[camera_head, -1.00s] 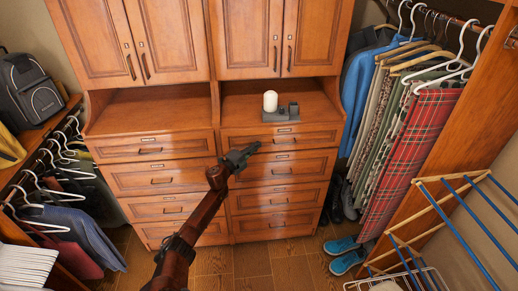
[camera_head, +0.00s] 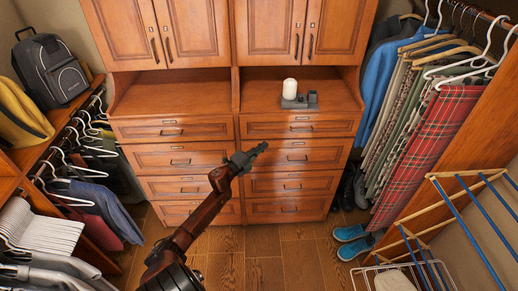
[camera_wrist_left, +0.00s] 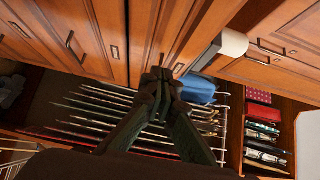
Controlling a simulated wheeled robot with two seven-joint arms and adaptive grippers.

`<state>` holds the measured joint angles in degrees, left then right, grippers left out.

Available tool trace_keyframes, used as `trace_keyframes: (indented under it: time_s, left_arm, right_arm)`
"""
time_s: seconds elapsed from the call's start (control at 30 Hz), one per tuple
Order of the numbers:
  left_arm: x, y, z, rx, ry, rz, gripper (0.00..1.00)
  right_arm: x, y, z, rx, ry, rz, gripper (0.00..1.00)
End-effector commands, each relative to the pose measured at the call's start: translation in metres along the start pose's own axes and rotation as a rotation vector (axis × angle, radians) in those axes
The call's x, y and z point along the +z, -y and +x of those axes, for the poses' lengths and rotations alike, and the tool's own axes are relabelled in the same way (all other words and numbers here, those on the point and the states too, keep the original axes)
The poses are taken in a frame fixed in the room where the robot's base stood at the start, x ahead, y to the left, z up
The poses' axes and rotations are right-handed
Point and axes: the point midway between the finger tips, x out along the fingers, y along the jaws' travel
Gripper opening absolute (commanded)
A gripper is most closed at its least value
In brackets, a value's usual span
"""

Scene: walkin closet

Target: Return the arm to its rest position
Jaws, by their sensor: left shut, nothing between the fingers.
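My left gripper (camera_head: 256,150) is in the middle of the head view, on the arm that rises from the bottom. It appears in front of the drawers of the wooden dresser (camera_head: 185,157), apart from them as far as I can tell. In the left wrist view its fingers (camera_wrist_left: 160,76) meet at the tips, with nothing between them. Wooden fronts with handles (camera_wrist_left: 70,40) lie beyond the fingers. My right gripper does not show.
A white cylinder (camera_head: 290,87) stands on a small grey base on the dresser's counter. Clothes rails flank the dresser, with a plaid garment (camera_head: 430,155) at right. Blue shoes (camera_head: 352,242) lie near a drying rack (camera_head: 450,203). The wood floor (camera_head: 265,270) is bare in the middle.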

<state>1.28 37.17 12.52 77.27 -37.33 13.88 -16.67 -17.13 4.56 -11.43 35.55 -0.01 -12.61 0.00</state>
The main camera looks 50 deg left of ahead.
Motion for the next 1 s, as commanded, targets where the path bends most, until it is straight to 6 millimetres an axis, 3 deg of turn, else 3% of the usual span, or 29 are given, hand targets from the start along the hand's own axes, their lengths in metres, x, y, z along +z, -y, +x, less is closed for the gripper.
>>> trace_keyframes:
  time_s: [0.13,0.43,0.57,0.67,0.77,1.0]
  left_arm:
    - [0.000,-0.001,-0.015,0.001,0.001,-0.001,0.00]
    - [0.000,-0.001,-0.019,0.001,0.001,-0.002,0.00]
    - [0.003,-0.021,-0.022,0.027,0.016,-0.034,0.00]
    - [0.008,-0.067,-0.032,0.084,0.053,-0.108,0.00]
    - [0.011,-0.132,-0.050,0.167,0.108,-0.211,0.00]
    - [0.002,-0.293,-0.121,0.381,0.263,-0.459,0.00]
  right_arm:
    - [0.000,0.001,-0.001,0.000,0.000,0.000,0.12]
    - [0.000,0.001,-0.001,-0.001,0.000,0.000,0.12]
    - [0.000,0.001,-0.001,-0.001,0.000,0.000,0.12]
    - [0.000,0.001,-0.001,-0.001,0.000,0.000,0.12]
    - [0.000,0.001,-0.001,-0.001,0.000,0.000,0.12]
    - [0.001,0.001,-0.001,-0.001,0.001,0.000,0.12]
